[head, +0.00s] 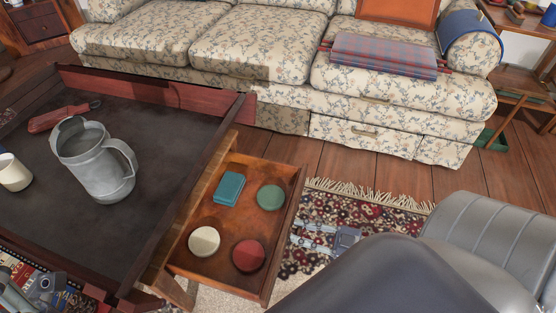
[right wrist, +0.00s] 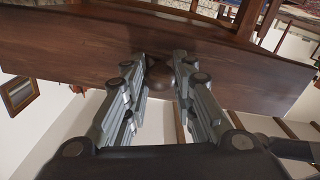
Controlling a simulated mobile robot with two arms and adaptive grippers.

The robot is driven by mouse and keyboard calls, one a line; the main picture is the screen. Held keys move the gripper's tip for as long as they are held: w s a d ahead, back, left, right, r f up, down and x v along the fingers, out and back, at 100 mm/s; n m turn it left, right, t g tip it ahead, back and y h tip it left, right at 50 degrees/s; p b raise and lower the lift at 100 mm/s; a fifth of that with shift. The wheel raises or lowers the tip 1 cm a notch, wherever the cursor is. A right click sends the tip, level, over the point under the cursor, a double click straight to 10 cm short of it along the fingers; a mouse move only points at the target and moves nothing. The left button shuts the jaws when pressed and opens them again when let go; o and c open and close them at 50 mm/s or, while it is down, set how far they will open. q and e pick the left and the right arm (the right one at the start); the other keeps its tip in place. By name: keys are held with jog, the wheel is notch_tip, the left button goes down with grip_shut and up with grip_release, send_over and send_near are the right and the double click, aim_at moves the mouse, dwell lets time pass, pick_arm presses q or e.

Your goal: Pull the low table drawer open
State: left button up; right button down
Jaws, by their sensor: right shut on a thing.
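The low table drawer (head: 218,258) stands pulled out from the right side of the dark low table (head: 160,238), and its inside shows. My right gripper (head: 305,235) is at the drawer's outer front, at the right in the head view. In the right wrist view its fingers (right wrist: 160,72) are closed around a small dark knob on the brown wooden drawer front (right wrist: 85,50). The knob is mostly hidden between the fingers. Part of my left gripper (head: 45,285) shows at the lower left corner, and its fingertips are unclear.
The drawer holds a teal box (head: 229,188) and green (head: 270,197), cream (head: 204,241) and red (head: 248,255) round things. A metal pitcher (head: 95,165) and white mug (head: 14,173) stand on the table. A floral sofa (head: 255,50) stands behind. A patterned rug (head: 350,212) lies right of the drawer.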

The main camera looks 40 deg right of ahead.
jog(key=v, duration=0.6)
jog(key=shift+s+d, duration=0.2)
jog(key=shift+s, duration=0.1)
jog(key=c, duration=1.3)
grip_release()
jog(key=v, duration=1.2)
jog(key=shift+p, duration=0.3)
